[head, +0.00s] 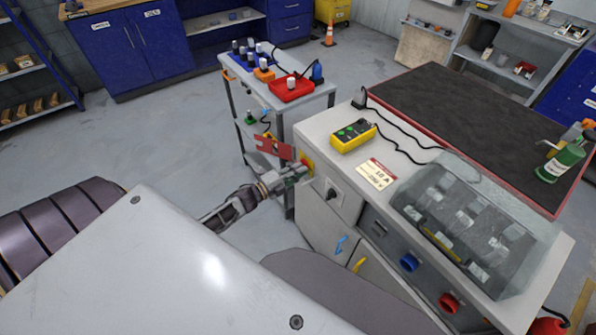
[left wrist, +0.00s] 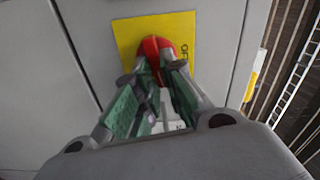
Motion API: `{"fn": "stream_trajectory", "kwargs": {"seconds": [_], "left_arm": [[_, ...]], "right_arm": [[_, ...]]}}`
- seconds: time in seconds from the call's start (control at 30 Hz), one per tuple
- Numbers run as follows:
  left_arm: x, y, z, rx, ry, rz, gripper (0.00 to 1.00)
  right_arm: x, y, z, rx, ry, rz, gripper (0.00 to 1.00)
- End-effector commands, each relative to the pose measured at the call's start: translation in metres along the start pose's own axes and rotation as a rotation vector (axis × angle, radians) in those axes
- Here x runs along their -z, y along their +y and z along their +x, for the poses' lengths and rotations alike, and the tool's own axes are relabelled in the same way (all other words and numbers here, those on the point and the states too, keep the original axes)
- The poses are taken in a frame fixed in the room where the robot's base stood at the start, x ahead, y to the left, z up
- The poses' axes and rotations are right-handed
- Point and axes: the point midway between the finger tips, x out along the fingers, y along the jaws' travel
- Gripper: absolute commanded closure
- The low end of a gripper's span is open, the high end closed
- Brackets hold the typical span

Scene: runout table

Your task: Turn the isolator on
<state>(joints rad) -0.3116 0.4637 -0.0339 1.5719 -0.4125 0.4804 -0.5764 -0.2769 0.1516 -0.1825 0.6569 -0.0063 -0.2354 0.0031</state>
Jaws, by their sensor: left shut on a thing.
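The isolator has a red handle (left wrist: 152,46) on a square yellow plate (left wrist: 126,36), fixed to a grey cabinet side. Lettering that looks like "OFF" runs sideways at the plate's right edge in the left wrist view. My left gripper (left wrist: 158,78) is shut on the red handle, with its green-padded fingers on either side of it. The fingers hide the handle's lower part. In the head view my left gripper (head: 303,170) reaches the cabinet's left side, where a bit of the yellow plate (head: 308,158) shows. My right gripper is not in view.
The grey machine cabinet (head: 330,232) carries a yellow button box (head: 353,136), a clear cover (head: 480,215), and blue (head: 409,262) and red (head: 449,302) knobs. A trolley (head: 315,103) with trays stands close behind my left gripper. Open floor (head: 170,150) lies left of it.

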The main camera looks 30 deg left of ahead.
Motion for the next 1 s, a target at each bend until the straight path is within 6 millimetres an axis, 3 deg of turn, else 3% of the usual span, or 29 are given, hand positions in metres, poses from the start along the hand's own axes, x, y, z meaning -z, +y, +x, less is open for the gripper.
{"fn": "stream_trajectory", "kwargs": {"seconds": [0.23,0.83,0.87,1.0], "left_arm": [[0.0,0.003,0.0,0.0,0.001,0.136,1.0],[0.0,0.003,0.0,-0.001,0.001,0.189,1.0],[0.0,0.003,0.0,-0.001,0.001,0.188,0.87],[0.0,0.003,0.0,-0.001,0.001,0.188,0.69]], "right_arm": [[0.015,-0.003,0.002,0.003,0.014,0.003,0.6],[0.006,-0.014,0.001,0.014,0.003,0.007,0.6],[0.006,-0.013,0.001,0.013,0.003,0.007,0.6],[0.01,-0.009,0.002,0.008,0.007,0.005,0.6]]}}
